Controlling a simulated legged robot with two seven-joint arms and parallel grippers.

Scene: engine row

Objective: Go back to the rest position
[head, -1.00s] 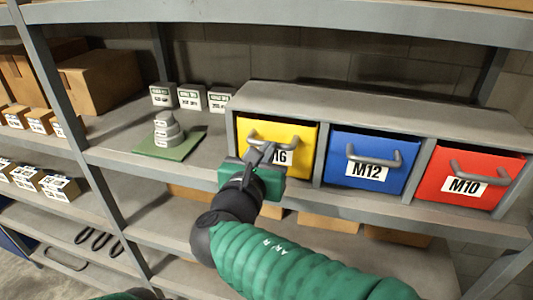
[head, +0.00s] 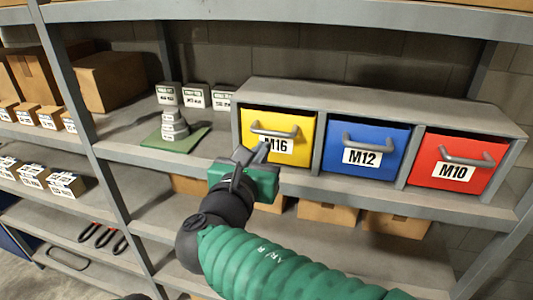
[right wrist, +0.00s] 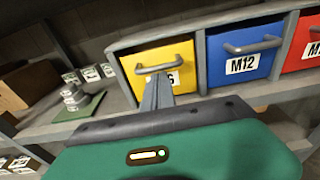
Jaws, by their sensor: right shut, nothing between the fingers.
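My right gripper (head: 254,153) is shut and empty, in front of the lower left corner of the yellow M16 drawer (head: 297,125). In the head view its tips are below the drawer's grey handle and apart from it. In the right wrist view the closed fingers (right wrist: 157,92) point at the yellow drawer (right wrist: 182,62) and cover part of its label. The blue M12 drawer (head: 390,140) and the red M10 drawer (head: 480,160) are to its right. All three drawers sit in the grey cabinet. My left gripper is not in view.
The grey cabinet (head: 365,100) stands on a metal shelf. Left of it are a stack of grey weights (head: 174,128) on a green mat (head: 187,145) and small labelled blocks (head: 195,95). Cardboard boxes (head: 328,213) lie on the shelf below. A shelf upright (head: 75,110) stands at the left.

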